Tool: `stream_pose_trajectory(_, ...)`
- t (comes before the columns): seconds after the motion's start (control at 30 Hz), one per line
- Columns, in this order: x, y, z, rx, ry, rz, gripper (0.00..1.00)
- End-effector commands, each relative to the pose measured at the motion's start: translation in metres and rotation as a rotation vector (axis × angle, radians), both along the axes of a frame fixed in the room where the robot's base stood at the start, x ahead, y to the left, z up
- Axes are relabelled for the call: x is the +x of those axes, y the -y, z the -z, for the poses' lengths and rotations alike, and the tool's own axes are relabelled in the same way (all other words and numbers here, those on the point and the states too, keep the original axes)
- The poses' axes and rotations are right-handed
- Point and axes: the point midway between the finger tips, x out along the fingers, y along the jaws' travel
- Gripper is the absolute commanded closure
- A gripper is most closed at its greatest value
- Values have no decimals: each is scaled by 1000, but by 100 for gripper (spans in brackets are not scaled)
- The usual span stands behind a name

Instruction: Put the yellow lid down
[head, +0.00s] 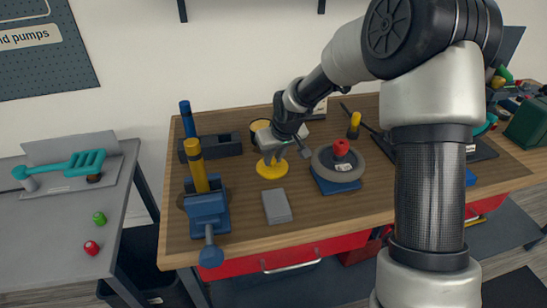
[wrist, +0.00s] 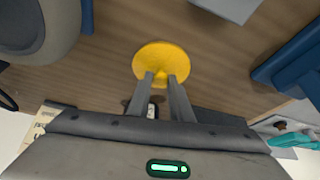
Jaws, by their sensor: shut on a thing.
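The yellow lid (head: 271,170) is a round disc over the wooden workbench (head: 240,240), left of its middle. In the wrist view the lid (wrist: 161,58) shows just beyond my fingertips. My gripper (head: 273,157) points down and is shut on the lid, at a small raised part in its middle. My gripper's fingers (wrist: 164,80) hide part of that middle. The lid looks level and close to the bench top; I cannot tell whether it touches the wood. A dark round container with a yellowish rim (head: 260,126) stands behind my gripper, partly hidden.
A grey block (head: 277,206) lies in front of the lid. A grey wheel with a red knob (head: 340,149) sits to the right on a blue base (head: 335,186). A blue vise (head: 207,212) holding a yellow-handled piece (head: 197,165) stands left. Bare wood lies between them.

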Motion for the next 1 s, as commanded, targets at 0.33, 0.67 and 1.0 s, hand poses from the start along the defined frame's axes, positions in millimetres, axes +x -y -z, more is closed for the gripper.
stream_pose_trajectory(0.33, 0, 0, 3, 0, -1, 0, 62)
stream_pose_trajectory(0.67, -1, 1, -5, 0, 1, 1, 62)
stream_pose_trajectory(1.0, -26, 12, -67, -1, 4, 3, 62)
